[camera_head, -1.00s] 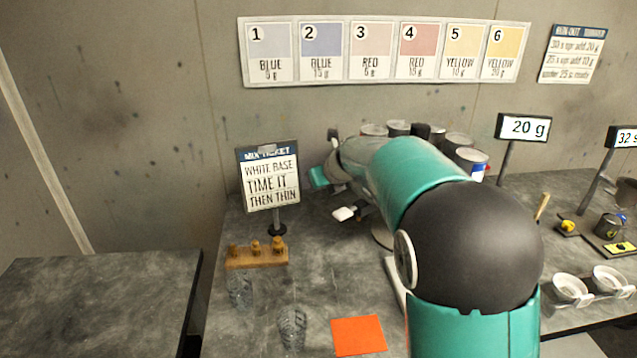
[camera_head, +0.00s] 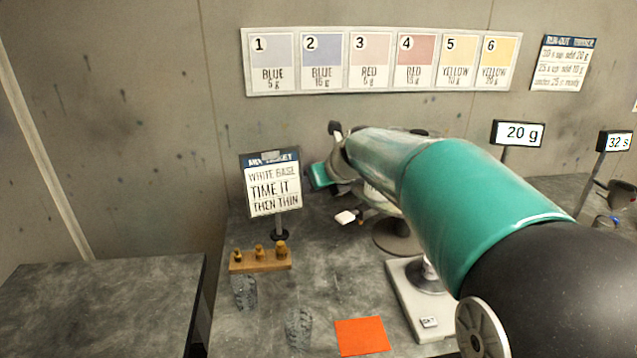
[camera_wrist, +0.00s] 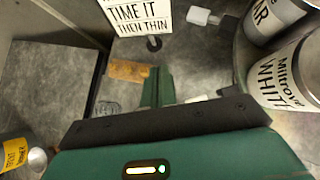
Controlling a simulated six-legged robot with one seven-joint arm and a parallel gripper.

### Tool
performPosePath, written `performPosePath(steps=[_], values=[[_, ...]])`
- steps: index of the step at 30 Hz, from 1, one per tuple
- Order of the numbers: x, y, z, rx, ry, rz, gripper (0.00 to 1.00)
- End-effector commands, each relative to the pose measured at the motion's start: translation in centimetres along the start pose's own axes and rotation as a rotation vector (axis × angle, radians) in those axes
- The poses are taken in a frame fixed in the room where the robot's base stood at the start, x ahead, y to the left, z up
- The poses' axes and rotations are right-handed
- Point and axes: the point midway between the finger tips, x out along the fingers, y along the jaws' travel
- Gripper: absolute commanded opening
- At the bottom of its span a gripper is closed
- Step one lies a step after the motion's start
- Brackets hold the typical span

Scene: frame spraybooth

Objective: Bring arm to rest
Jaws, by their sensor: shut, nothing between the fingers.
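My arm reaches from the lower right of the head view across the bench, its green links hiding much of the middle. My gripper shows in the wrist view (camera_wrist: 157,87) with its two green fingers together and nothing between them. In the head view its end is near the mix ticket sign, largely hidden by my own wrist. The mix ticket sign (camera_head: 273,187) stands upright on the bench to the left of it; its lower part shows in the wrist view (camera_wrist: 140,18).
White-labelled cans (camera_wrist: 284,80) stand close on the right in the wrist view. A wooden block with brass weights (camera_head: 261,262), an orange square (camera_head: 361,336) and a white scale (camera_head: 412,302) are on the bench. A yellow-labelled can (camera_wrist: 12,152) is at lower left.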

Motion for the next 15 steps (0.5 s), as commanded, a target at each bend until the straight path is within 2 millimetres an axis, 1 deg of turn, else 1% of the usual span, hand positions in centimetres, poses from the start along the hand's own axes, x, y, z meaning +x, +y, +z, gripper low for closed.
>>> performPosePath(steps=[2,5,8,9,14,15], values=[[-0.8,0.1,-0.3,-0.038,0.001,-0.001,0.00],[-2.5,0.2,-1.4,-0.167,0.014,0.001,0.00],[-5.1,0.6,-3.3,-0.389,0.034,0.007,0.00],[-6.2,0.8,-4.2,-0.491,0.044,0.011,0.00],[-10.3,1.8,-8.2,-0.912,0.088,0.032,0.00],[-11.2,2.1,-9.3,-1.017,0.101,0.039,0.00]])
